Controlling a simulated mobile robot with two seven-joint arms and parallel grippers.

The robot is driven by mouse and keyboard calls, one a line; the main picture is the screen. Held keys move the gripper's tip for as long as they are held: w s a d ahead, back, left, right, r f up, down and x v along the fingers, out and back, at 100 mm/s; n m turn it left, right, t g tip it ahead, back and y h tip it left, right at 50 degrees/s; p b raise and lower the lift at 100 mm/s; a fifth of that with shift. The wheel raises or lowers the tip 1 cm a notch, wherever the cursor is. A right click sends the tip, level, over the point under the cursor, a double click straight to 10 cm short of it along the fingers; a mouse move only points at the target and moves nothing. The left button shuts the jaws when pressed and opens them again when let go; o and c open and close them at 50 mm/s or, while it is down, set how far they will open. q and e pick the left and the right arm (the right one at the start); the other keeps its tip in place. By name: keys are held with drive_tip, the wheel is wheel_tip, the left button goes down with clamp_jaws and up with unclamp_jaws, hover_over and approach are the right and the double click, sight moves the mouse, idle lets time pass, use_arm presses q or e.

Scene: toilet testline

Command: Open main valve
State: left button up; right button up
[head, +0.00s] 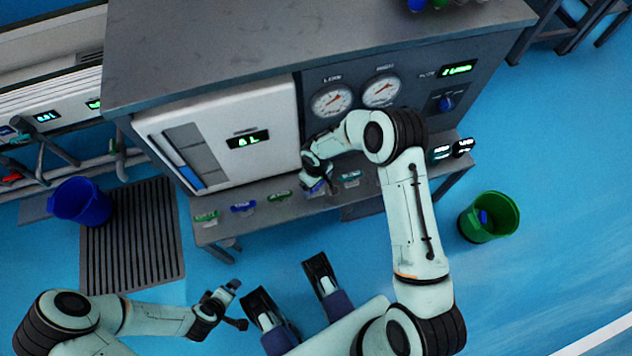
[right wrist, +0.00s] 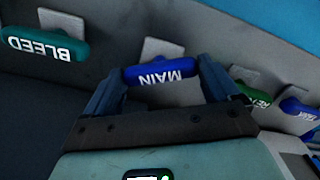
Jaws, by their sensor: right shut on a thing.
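The main valve handle (right wrist: 160,76) is blue with the white word MAIN, upside down in the right wrist view. It lies between the fingers of my right gripper (right wrist: 160,82), which is shut on it. In the head view my right gripper (head: 317,184) reaches the front ledge of the grey bench, and its wrist and fingers hide most of the handle. My left gripper (head: 236,305) is low at the left, away from the bench, with its fingers apart and nothing between them.
The teal BLEED handle (right wrist: 45,45) and a green handle (right wrist: 255,94) flank the main valve closely. More handles line the ledge (head: 228,231). Two gauges (head: 332,100) and a white tank panel (head: 225,115) stand behind. A green bucket (head: 488,217) and blue bucket (head: 80,201) stand on the floor.

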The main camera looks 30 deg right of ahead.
drive_tip(key=n, duration=0.6)
drive_tip(key=shift+n, duration=0.3)
drive_tip(key=n, duration=0.5)
drive_tip(key=shift+n, duration=0.4)
drive_tip(key=o, duration=0.8)
drive_tip(key=shift+r, duration=0.1)
use_arm(q)
drive_tip(key=s+d+r+g+p, duration=0.1)
drive_tip(key=s+d+r+p, duration=0.1)
drive_tip(key=s, duration=0.3)
drive_tip(key=shift+s+d+r+g+h+p, duration=0.3)
drive_tip(key=shift+d+r+h+p, duration=0.1)
drive_tip(key=shift+r+p, duration=0.4)
use_arm(e)
wheel_tip(320, 180, up, 13)
drive_tip(key=shift+r, duration=0.15)
